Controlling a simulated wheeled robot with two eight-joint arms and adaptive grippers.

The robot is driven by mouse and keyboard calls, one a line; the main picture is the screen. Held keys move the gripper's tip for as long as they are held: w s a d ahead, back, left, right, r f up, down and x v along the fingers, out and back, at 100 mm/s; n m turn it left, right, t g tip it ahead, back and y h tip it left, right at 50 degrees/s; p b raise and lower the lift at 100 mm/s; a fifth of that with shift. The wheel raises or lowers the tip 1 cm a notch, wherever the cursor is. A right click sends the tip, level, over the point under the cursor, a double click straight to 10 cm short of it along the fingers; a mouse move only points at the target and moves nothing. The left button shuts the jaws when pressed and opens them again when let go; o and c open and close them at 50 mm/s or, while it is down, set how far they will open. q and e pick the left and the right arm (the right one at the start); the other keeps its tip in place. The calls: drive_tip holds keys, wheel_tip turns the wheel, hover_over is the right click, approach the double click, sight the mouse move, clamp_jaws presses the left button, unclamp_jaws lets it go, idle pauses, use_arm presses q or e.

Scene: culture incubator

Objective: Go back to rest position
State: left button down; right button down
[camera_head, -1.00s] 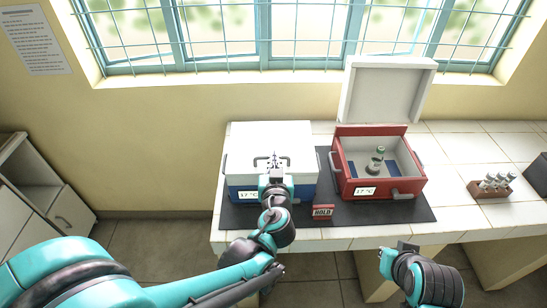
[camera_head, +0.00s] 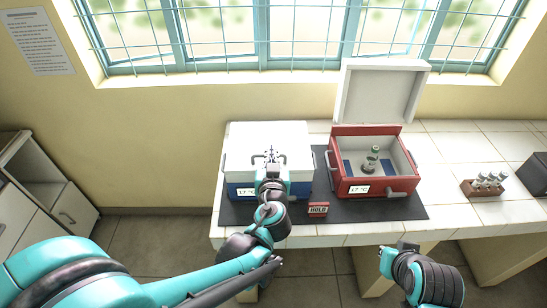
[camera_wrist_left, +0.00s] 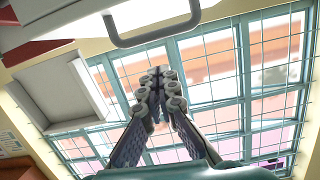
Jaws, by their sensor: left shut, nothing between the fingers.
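My left gripper (camera_head: 271,157) is shut and empty in the head view, in front of the white lid of the blue box (camera_head: 240,181). In the left wrist view its fingers (camera_wrist_left: 160,78) are together with nothing between them, pointing towards the window. A dark handle (camera_wrist_left: 155,42) of a white surface hangs at the top of that view, apart from the fingertips. My right arm (camera_head: 425,275) shows only in part at the lower right of the head view; its gripper is not seen.
A HOLD sign (camera_head: 318,209) stands on the dark mat (camera_head: 345,209). A rack (camera_head: 485,188) of vials is at the right. The blue box is closed.

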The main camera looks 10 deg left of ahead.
use_arm(q)
drive_tip(key=s+d+f+b, duration=0.2)
drive_tip(key=s+f, duration=0.2)
drive_tip(key=s, duration=0.5)
drive_tip(key=s+a+f+g, duration=0.3)
drive_tip(key=a+f+g, duration=0.1)
drive_tip(key=a+g, duration=0.25)
drive_tip(key=s+d+r+m+g+h, duration=0.1)
drive_tip(key=s+d+m+g+h, duration=0.1)
drive_tip(key=s+h, duration=0.2)
drive_tip(key=s, duration=0.3)
drive_tip(key=shift+s, duration=0.3)
use_arm(e)
drive_tip(key=shift+s+f, duration=0.2)
drive_tip(key=shift+f, duration=0.1)
use_arm(q)
drive_tip(key=shift+d, duration=0.1)
